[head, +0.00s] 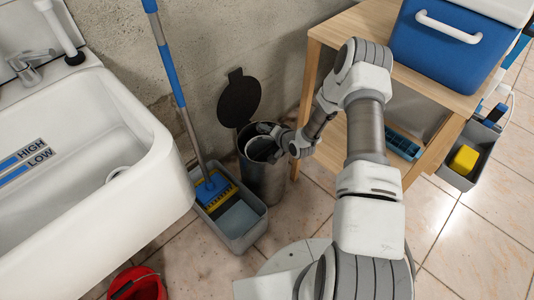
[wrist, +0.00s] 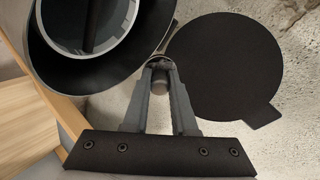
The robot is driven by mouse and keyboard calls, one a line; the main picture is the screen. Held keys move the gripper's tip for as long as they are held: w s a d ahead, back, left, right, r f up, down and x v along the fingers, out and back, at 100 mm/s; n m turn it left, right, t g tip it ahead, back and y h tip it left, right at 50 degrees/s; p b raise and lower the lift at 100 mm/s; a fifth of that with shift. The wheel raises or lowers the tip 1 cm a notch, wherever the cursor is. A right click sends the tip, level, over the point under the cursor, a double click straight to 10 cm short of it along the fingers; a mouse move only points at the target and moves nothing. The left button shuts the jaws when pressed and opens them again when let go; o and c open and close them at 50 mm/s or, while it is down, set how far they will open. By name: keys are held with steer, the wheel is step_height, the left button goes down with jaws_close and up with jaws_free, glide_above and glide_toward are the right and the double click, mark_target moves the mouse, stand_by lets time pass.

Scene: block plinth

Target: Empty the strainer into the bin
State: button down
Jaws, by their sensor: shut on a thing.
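The grey bin (head: 265,182) stands on the floor against the wall, its round black lid (head: 238,98) swung up. The lid also shows at the right of the wrist view (wrist: 225,65). My gripper (head: 284,143) is at the bin's mouth. In the wrist view my gripper (wrist: 160,80) is shut on a thin, round-ended handle. A dark rounded thing, seemingly the strainer (head: 261,148), lies at the bin's opening beside my gripper. A dark round opening with a pale inner ring fills the upper left of the wrist view. The strainer's contents cannot be made out.
A mop (head: 172,75) stands in a grey bucket (head: 243,226) just left of the bin. A wooden table (head: 335,28) with a blue cooler (head: 432,50) stands to the right. A white sink (head: 150,130) and a red bucket (head: 138,285) are at the left.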

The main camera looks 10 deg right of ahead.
steer(key=shift+s+d+f+t+y+b, duration=0.1)
steer(key=shift+s+f+t+y+b, duration=0.1)
steer(key=shift+t+b, duration=0.4)
steer(key=shift+s+f+t+y+b, duration=0.1)
steer(key=shift+s+t+y+b, duration=0.1)
steer(key=shift+t+b, duration=0.35)
stand_by(0.4)
steer(key=shift+s+d+t, duration=0.1)
steer(key=shift+s+t, duration=0.1)
steer(key=shift+t, duration=0.05)
steer(key=shift+w+r+g+p, duration=0.5)
steer(key=shift+r+p, duration=0.1)
steer(key=shift+r, duration=0.1)
steer(key=shift+a+r+g+h+p, duration=0.15)
steer(key=shift+a+g+h+p, duration=0.15)
steer(key=shift+g+p, duration=0.35)
steer(key=shift+w+g+h+p, duration=0.4)
steer(key=shift+g+p, duration=0.4)
steer(key=shift+g, duration=0.05)
steer(key=shift+f+g, duration=0.3)
steer(key=shift+f, duration=0.1)
steer(key=shift+w+a+r, duration=0.1)
steer(key=shift+w, duration=0.05)
